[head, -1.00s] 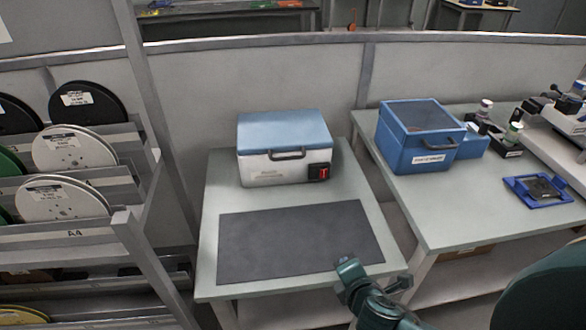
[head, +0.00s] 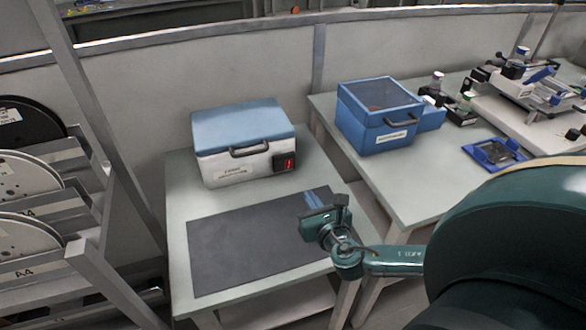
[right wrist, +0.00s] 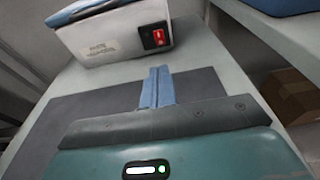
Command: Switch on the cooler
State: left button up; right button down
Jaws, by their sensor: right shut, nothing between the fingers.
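The cooler (head: 228,172) is a white box with a blue lid and a dark front handle, standing at the back of the small table; its lid is down. A red switch (head: 287,163) in a black housing sits at the right end of its front face. In the right wrist view the red switch (right wrist: 158,38) shows at the top, beyond the fingers. My right gripper (head: 312,200) is over the right part of the dark mat, in front of the cooler and apart from it. Its blue fingers (right wrist: 157,88) are together and empty. My left gripper is out of view.
A dark mat (head: 235,245) covers the front of the table (head: 180,190). A blue box (head: 375,135) with a clear lid stands on the right-hand table (head: 420,180), near a blue tray (head: 494,153). A reel rack (head: 70,235) stands at the left.

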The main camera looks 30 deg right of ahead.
send_near(289, 161)
jog(key=x, duration=0.2)
jog(key=f+x, duration=0.1)
jog(key=x, duration=0.2)
jog(key=shift+w+d+r, duration=0.1)
jog(key=shift+w+d, duration=0.05)
jog(key=shift+w, duration=0.2)
jog(key=shift+w+d, duration=0.1)
jog(key=shift+w, duration=0.3)
jog(key=shift+w+r, duration=0.25)
jog(key=shift+w, duration=0.05)
jog(key=shift+f, duration=0.1)
jog(key=shift+d, duration=0.1)
